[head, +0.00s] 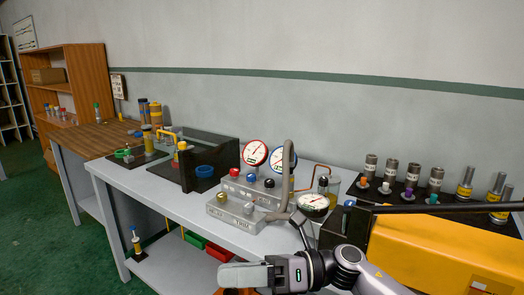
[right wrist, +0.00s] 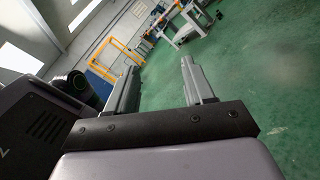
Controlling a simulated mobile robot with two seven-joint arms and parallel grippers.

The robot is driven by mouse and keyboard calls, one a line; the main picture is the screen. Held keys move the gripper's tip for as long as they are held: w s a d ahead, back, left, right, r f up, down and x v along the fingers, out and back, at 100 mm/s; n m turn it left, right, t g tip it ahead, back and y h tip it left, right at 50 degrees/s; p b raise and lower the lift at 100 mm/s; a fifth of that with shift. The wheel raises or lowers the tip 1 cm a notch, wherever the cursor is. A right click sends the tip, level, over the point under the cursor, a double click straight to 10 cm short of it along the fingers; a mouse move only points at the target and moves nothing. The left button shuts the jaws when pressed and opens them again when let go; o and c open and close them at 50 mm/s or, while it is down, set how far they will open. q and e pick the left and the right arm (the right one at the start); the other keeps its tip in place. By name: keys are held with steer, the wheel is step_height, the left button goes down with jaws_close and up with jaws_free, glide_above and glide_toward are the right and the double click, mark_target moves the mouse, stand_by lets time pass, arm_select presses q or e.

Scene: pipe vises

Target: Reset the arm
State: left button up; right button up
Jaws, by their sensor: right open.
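My right arm and gripper (head: 245,275) show at the bottom of the head view, in front of the workbench's front edge. The right wrist view shows the two fingers of the right gripper (right wrist: 160,85) spread apart with nothing between them. Beyond the fingers is green floor and distant furniture. My left gripper is in neither view.
A white workbench (head: 150,190) carries gauges (head: 255,153), a grey valve block (head: 236,212) and a black vise-like fixture (head: 205,165). A yellow box (head: 430,250) stands at the right near my arm. A rack of several metal cylinders (head: 412,175) stands behind it. Green floor (head: 35,230) is clear at left.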

steer(key=d+f+m+t+h, duration=0.4)
steer(key=d+f+m+t, duration=0.45)
steer(key=m, duration=0.75)
steer(key=d+f+m+t+h, duration=0.3)
steer(key=f+m+t, duration=0.2)
steer(key=m+t, duration=0.8)
steer(key=s+d+f+m+g+h, duration=0.4)
steer(key=s+d+f+m, duration=0.2)
steer(key=s+f+m, duration=0.2)
steer(key=s+d+f+m+g+h, duration=0.4)
steer(key=s+d+f+m, duration=0.3)
steer(key=f, duration=0.3)
steer(key=shift+s+m+h, duration=0.4)
steer(key=shift+m+h, duration=0.3)
steer(key=shift+f+g, duration=0.1)
steer(key=shift+g, duration=0.15)
